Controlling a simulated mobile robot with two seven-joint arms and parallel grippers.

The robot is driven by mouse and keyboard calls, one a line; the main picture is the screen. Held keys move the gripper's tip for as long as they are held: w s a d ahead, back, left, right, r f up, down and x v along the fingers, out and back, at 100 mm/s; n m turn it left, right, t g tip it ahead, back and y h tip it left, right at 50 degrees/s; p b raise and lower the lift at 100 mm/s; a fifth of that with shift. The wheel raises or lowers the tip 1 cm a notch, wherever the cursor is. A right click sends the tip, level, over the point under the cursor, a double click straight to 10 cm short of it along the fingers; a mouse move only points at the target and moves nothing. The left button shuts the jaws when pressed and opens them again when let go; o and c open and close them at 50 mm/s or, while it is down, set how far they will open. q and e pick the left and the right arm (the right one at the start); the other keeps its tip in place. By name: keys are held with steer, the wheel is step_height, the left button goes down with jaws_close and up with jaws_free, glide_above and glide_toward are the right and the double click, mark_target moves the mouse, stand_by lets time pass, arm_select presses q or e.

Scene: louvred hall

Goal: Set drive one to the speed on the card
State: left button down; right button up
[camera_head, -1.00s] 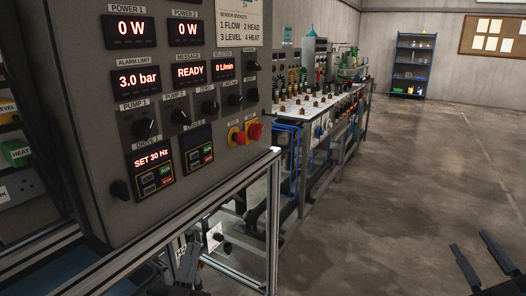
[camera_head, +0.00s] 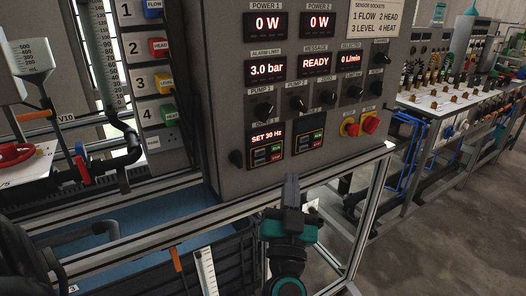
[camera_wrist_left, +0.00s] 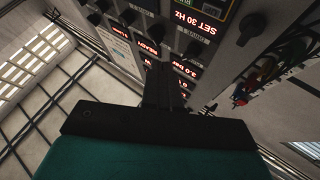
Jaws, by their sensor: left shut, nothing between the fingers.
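The drive one unit (camera_head: 267,144) is low on the grey control panel (camera_head: 225,100), and its red display reads "SET 30 Hz". Small keys, one green and one red, sit below the display. The same display shows in the wrist view (camera_wrist_left: 203,18), tilted. A black knob (camera_head: 237,158) is just left of the unit. My left gripper (camera_head: 291,182) is shut and empty, pointing up, below and right of drive one; it seems apart from the panel. Its dark fingers (camera_wrist_left: 165,85) also show in the wrist view. I cannot make out a speed card. My right gripper is not in view.
A second drive unit (camera_head: 309,134) is right of drive one. A yellow and red switch (camera_head: 370,123) is further right. An aluminium frame rail (camera_head: 335,168) runs below the panel. Coloured sensor plugs (camera_head: 158,47) line the left. Clear floor (camera_head: 470,220) is at right.

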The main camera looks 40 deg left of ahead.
arm_select(q)
steer(key=b, duration=0.2)
glide_toward(266, 142)
step_height(266, 142, up, 2)
steer(key=w+d, duration=0.1)
steer(key=w, duration=0.1)
steer(key=shift+w+a+r, duration=0.15)
steer(key=shift+w+a, duration=0.4)
steer(key=shift+a, duration=0.3)
stand_by(1.2)
steer(key=shift+w+a+p, duration=0.2)
steer(key=shift+a+p, duration=0.2)
steer(key=shift+w+a, duration=0.1)
steer(key=shift+a, duration=0.25)
stand_by(1.8)
